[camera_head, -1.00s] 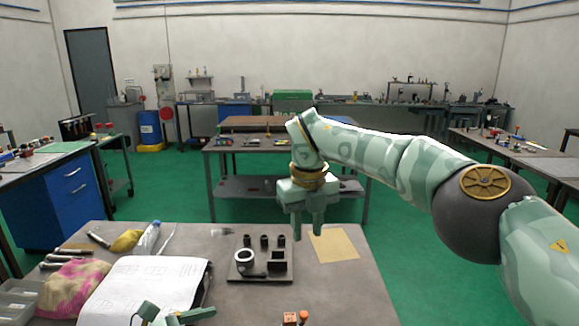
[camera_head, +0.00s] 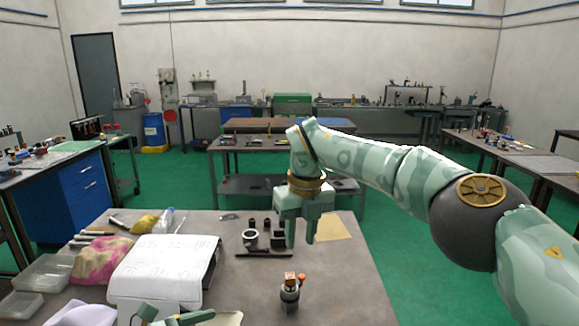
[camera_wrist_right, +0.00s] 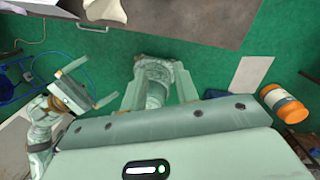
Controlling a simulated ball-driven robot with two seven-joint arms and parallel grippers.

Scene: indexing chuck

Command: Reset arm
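My right gripper (camera_head: 301,236) hangs fingers down over the work table (camera_head: 345,285), its two fingers apart and nothing between them. It shows in front of the tan sheet in the head view, near the dark fixture with a ring and posts (camera_head: 263,240). Its spread fingers also show in the right wrist view (camera_wrist_right: 158,92). My left gripper (camera_head: 172,318) is partly cut off at the bottom edge of the head view. In the right wrist view it shows at the left (camera_wrist_right: 94,86) with its fingers apart and empty.
A small dark chuck with an orange-topped piece (camera_head: 290,292) stands near the table's middle. White paper sheets (camera_head: 160,272), a pink and yellow cloth (camera_head: 100,258) and clear trays (camera_head: 45,272) crowd the left. The table's right side is clear. Another bench (camera_head: 262,145) stands behind.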

